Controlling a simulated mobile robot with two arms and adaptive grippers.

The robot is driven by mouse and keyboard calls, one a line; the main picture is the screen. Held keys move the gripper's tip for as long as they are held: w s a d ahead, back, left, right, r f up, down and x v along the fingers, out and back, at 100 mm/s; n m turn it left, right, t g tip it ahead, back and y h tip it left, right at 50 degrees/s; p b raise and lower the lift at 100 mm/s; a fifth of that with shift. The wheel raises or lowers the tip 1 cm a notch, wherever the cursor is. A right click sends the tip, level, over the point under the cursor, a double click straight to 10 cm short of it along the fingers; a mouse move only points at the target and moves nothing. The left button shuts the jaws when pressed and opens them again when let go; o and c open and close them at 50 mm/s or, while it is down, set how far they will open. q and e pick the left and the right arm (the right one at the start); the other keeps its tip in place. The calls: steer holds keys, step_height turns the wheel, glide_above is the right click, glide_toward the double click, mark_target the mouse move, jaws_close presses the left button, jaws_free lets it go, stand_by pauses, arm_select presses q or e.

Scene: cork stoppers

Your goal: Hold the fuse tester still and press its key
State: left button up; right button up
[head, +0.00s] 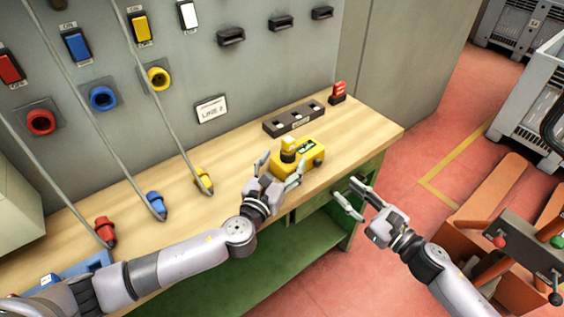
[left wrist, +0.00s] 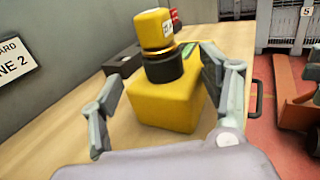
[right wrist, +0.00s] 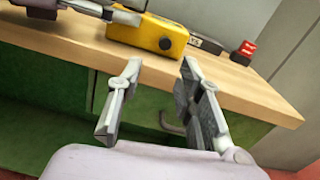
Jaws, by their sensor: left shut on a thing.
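The yellow fuse tester (head: 312,152) sits on the wooden bench near its front edge. In the left wrist view the tester (left wrist: 165,103) has a yellow cap on a black collar on top. In the right wrist view its body (right wrist: 140,32) shows a dark round knob (right wrist: 165,44) on the side. My left gripper (head: 281,168) is shut on the tester, with one finger on each side of the body. My right gripper (head: 347,192) is open and empty, in front of the bench edge and apart from the tester; its spread fingers (right wrist: 160,68) show in the right wrist view.
A dark block with sockets (head: 294,118) and a small red piece (head: 338,92) stand behind the tester. Red, blue and yellow plugs (head: 204,181) on cables lie to the left. Orange equipment (head: 490,205) stands on the floor at right.

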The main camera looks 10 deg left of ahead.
jaws_close()
stand_by(1.4)
